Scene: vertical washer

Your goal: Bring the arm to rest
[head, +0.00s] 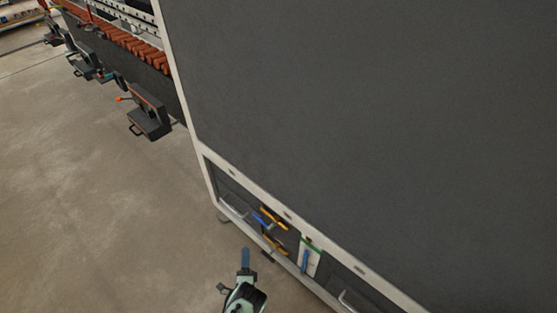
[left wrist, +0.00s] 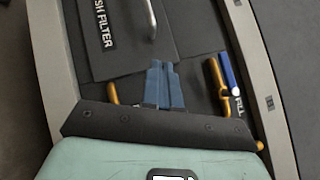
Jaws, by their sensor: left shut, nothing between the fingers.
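My left gripper (head: 245,258) is low in the head view, in front of the lower panel of the large grey machine (head: 350,130). Its blue fingers are together with nothing between them; they also show in the left wrist view (left wrist: 164,85). In that view they point at the panel, below a dark flap (left wrist: 125,35) with white lettering ending in "SH FILTER" and a metal handle (left wrist: 152,18). I cannot tell whether the fingertips touch the panel. My right gripper is not in view.
The machine's lower panel has orange and blue parts (head: 272,218), a blue handle (head: 305,261) and metal handles (head: 235,209). A blue handle also shows in the left wrist view (left wrist: 230,72). Dark stands (head: 150,112) line the back left. The concrete floor (head: 90,210) at left is clear.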

